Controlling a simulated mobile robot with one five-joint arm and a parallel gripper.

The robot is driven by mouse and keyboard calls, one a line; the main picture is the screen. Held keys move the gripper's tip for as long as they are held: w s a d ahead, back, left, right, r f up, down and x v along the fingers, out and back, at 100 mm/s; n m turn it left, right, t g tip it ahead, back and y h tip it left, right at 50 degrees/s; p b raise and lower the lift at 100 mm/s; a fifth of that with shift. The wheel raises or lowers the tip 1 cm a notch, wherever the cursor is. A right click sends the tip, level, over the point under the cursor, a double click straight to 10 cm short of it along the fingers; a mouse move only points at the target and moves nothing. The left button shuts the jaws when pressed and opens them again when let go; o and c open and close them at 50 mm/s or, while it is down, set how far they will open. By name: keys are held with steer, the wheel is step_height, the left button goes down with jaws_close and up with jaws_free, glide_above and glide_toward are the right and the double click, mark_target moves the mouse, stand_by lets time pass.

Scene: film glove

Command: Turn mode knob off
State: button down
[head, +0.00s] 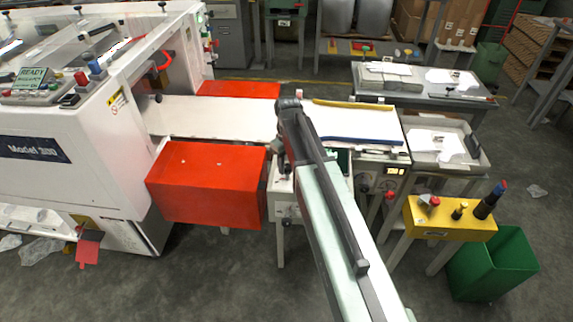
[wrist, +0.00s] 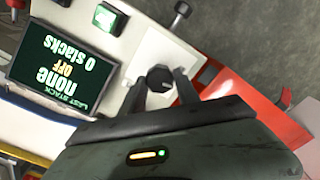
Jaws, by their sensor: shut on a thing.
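The mode knob (wrist: 160,77) is a small dark round knob on a pale control panel (wrist: 152,45) in the wrist view. My gripper (wrist: 159,84) has one finger on each side of the knob and is shut on it. A dark display (wrist: 52,72) beside it, seen rotated, reads "LAST STACK none OFF 0 stacks". A green button (wrist: 109,17) sits on the same panel. In the head view my arm hides the knob and most of the panel box (head: 283,205).
A red guard box (head: 207,185) stands just left of the panel box. A white conveyor bed (head: 210,117) runs behind it to the Model 300 machine (head: 60,165). A yellow stand (head: 450,217) and green bin (head: 492,265) are at the right.

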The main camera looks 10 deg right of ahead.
mark_target(287, 166)
stand_by(0.4)
steer(key=c, duration=0.9)
jaws_free()
step_height(287, 166, up, 8)
steer(key=p, duration=0.8)
steer(key=shift+f, duration=0.1)
